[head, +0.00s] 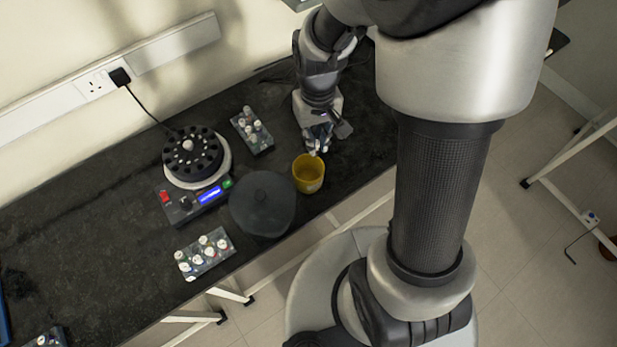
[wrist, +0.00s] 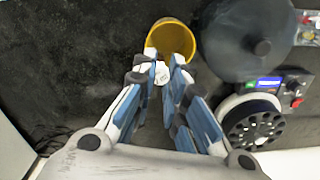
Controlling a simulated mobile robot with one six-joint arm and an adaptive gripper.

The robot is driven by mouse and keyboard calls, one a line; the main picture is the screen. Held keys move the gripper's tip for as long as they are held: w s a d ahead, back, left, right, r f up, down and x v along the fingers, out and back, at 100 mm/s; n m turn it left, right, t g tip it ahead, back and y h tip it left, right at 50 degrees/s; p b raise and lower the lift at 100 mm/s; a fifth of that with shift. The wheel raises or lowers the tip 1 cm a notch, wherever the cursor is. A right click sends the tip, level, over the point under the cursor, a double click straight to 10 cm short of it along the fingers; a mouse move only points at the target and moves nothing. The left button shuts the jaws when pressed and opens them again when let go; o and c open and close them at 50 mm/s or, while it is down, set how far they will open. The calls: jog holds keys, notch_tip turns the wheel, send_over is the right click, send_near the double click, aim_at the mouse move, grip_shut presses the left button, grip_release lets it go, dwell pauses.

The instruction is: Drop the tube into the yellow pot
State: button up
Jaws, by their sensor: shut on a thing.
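The yellow pot (head: 309,174) stands open-topped near the front edge of the dark bench. It also shows at the top of the wrist view (wrist: 171,36). My gripper (head: 318,146) is just behind the pot in the head view, pointing down. In the wrist view my gripper (wrist: 168,68) is shut on a small tube with a white cap (wrist: 161,74). The tube's cap is close to the pot's rim; I cannot tell its height over the rim. Most of the tube's body is hidden between the fingers.
Left of the pot lies a dark round lid (head: 262,203). Beyond it is a centrifuge (head: 193,160) with a black rotor and a control panel. Tube racks stand behind (head: 252,130) and in front (head: 204,254). The bench right of the pot is clear.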

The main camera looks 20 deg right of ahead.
notch_tip(320, 180, down, 2)
jog(key=shift+f+b, duration=0.2)
jog(key=shift+b, duration=0.45)
jog(key=o, duration=0.7)
jog(key=shift+r, duration=0.1)
jog(key=shift+r, duration=5.95)
